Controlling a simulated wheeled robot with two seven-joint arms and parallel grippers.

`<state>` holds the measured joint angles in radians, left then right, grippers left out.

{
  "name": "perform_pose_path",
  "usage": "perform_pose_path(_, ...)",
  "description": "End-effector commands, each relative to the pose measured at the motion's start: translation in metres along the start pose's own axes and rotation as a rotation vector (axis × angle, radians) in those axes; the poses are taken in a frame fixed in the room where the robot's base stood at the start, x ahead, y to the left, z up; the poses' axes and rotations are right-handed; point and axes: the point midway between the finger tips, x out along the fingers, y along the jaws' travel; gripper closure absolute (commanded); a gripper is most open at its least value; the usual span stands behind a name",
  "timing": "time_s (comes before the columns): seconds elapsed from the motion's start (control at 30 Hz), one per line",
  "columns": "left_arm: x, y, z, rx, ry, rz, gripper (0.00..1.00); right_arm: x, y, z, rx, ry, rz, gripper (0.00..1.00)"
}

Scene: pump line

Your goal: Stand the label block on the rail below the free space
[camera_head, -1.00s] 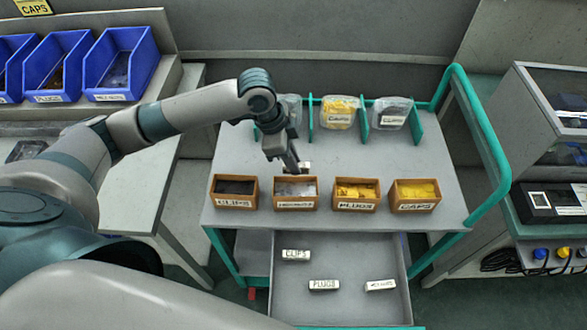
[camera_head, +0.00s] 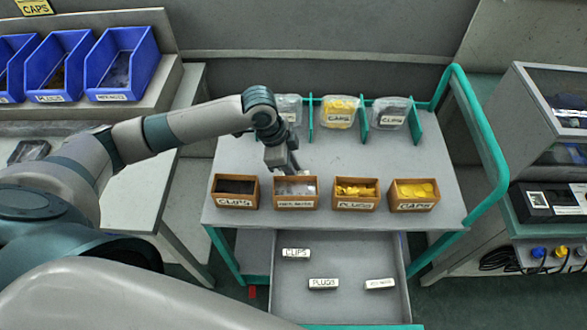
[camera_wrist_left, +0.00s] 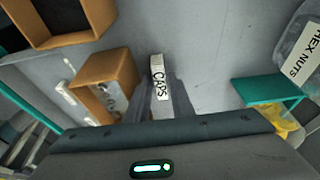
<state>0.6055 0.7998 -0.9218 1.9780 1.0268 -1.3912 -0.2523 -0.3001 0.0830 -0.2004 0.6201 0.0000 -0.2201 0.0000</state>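My left gripper (camera_head: 290,168) is low over the trolley top, just behind the HEX NUTS wooden bin (camera_head: 297,202). In the left wrist view, its fingers (camera_wrist_left: 160,82) are shut on a white label block (camera_wrist_left: 158,86) reading CAPS. In the head view I cannot make the block out. Bags reading CAPS (camera_head: 340,112) and CLIPS (camera_head: 391,114) stand between teal dividers (camera_head: 364,120) at the back. A HEX NUTS bag (camera_wrist_left: 300,45) shows in the left wrist view. The back row's left end is behind my arm, and I cannot make out the rail or free space.
Wooden bins for CLIPS (camera_head: 235,202), PLUGS (camera_head: 357,204) and CAPS (camera_head: 414,205) line the trolley's front edge. Several label blocks, including PLUGS (camera_head: 323,284), lie in the open drawer (camera_head: 340,310). The trolley top (camera_head: 420,160) is clear at right, within a teal handrail (camera_head: 485,140).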

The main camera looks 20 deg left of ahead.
Motion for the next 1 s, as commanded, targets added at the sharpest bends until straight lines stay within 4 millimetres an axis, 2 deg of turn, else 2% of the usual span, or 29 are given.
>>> perform_pose_path(0.27, -0.002, 0.000, -0.001, 0.000, 0.001, -0.001, 0.79, 0.001, -0.004, -0.001, 0.002, 0.001, -0.004, 0.69)
perform_pose_path(0.47, -0.016, -0.001, -0.001, 0.000, 0.000, -0.002, 0.79, 0.004, -0.006, -0.001, 0.003, 0.001, -0.006, 0.69)
perform_pose_path(1.0, -0.104, -0.001, -0.001, 0.000, 0.001, -0.003, 0.79, 0.017, -0.003, 0.001, 0.002, 0.001, -0.003, 0.69)
